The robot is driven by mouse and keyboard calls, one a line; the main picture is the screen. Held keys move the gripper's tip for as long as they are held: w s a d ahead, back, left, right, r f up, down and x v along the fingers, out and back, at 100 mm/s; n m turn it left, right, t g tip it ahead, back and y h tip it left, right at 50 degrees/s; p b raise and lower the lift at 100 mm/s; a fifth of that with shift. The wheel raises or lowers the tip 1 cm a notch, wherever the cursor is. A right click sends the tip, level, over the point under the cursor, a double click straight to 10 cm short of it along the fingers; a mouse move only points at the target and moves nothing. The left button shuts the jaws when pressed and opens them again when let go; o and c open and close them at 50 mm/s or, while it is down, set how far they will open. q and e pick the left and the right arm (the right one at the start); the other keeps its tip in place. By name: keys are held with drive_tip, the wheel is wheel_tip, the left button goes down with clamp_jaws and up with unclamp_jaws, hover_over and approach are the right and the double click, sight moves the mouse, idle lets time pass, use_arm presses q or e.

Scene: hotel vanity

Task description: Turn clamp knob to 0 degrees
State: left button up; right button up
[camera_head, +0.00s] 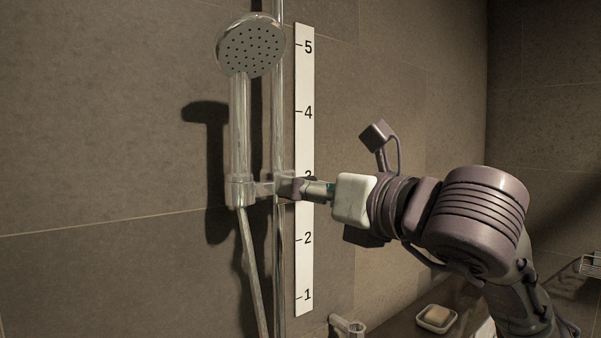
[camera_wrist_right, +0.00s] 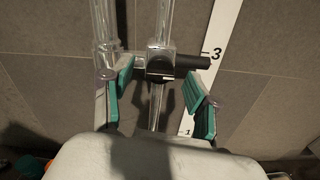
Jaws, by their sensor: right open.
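The clamp (camera_head: 264,188) sits on the vertical shower rail near the 3 of the scale. In the right wrist view the clamp's block (camera_wrist_right: 160,66) is on the rail, and the dark clamp knob (camera_wrist_right: 192,61) sticks out sideways to the right, roughly level. My right gripper (camera_head: 312,189) is at the clamp's right side, partly hiding the knob in the head view. In the wrist view my right gripper (camera_wrist_right: 160,82) is open, with its teal-padded fingers on either side of the clamp and knob area. Whether a finger touches the knob I cannot tell. My left gripper is out of view.
The shower head (camera_head: 252,46) and its handle are held at the clamp, with the hose (camera_head: 253,270) hanging below. The white scale strip (camera_head: 304,265) stands beside the rail (camera_head: 279,265). A soap dish (camera_head: 424,325) sits at lower right. Tiled wall lies close behind.

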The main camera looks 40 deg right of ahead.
drive_tip(key=shift+w, duration=1.05)
clamp_jaws()
